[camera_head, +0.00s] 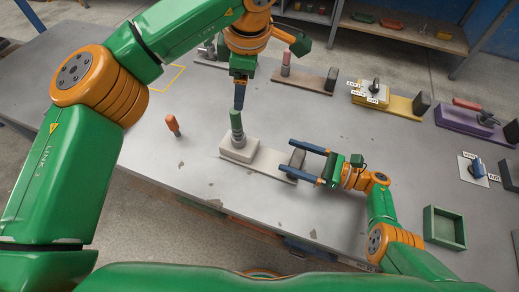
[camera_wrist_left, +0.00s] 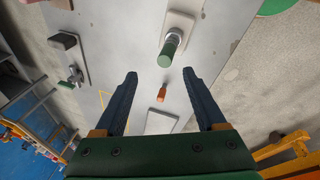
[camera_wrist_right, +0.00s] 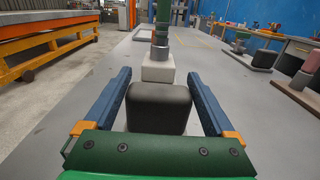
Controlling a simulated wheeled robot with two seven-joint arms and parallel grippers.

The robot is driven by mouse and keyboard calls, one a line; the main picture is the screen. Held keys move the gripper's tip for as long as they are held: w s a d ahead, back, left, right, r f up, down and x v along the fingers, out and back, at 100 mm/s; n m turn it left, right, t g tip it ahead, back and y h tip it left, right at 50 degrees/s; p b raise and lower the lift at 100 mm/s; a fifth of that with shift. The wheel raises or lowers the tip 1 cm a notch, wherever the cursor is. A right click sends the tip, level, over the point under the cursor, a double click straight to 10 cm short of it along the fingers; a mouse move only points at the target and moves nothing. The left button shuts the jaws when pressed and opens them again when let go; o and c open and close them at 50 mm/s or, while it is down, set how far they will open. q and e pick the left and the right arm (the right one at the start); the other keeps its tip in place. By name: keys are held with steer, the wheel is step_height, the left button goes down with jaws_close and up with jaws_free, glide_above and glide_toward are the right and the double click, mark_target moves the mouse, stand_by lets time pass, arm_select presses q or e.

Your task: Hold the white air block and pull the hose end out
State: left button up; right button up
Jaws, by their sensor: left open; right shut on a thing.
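The white air block (camera_head: 238,151) stands on a pale base strip with a dark grip block (camera_head: 297,160) at its other end. A green hose end (camera_head: 236,122) stands upright from the white block; it also shows in the left wrist view (camera_wrist_left: 169,46). My left gripper (camera_head: 239,104) points down just above the hose end in the head view. Its fingers are open with nothing between them (camera_wrist_left: 160,75). My right gripper (camera_head: 286,157) is shut on the dark grip block, with a finger on each side of it in the right wrist view (camera_wrist_right: 158,100).
A loose orange-red piece with a dark base (camera_head: 172,124) stands left of the white block. Other stations stand behind: one with a pink post (camera_head: 286,62), a yellow one (camera_head: 398,105) and a purple one (camera_head: 462,122). An empty green tray (camera_head: 444,228) lies at the right.

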mark_target(235, 126)
arm_select(q)
steer(key=f+n, duration=0.1)
steer(key=n, duration=0.9)
steer(key=f+n+g, duration=0.1)
steer(key=n, duration=1)
steer(key=w+a+f+n+g, duration=0.1)
steer(key=n, duration=0.9)
steer(key=shift+w+f+n, duration=0.1)
steer(key=shift+f+n, duration=0.05)
steer(key=shift+n, duration=0.15)
steer(key=shift+f, duration=0.25)
steer(key=f, duration=0.3)
steer(key=a+f, duration=0.1)
steer(key=f, duration=0.7)
steer(key=shift+w+a+f, duration=0.2)
steer(key=shift+w+a, duration=0.05)
steer(key=shift+a, duration=0.1)
jaws_close()
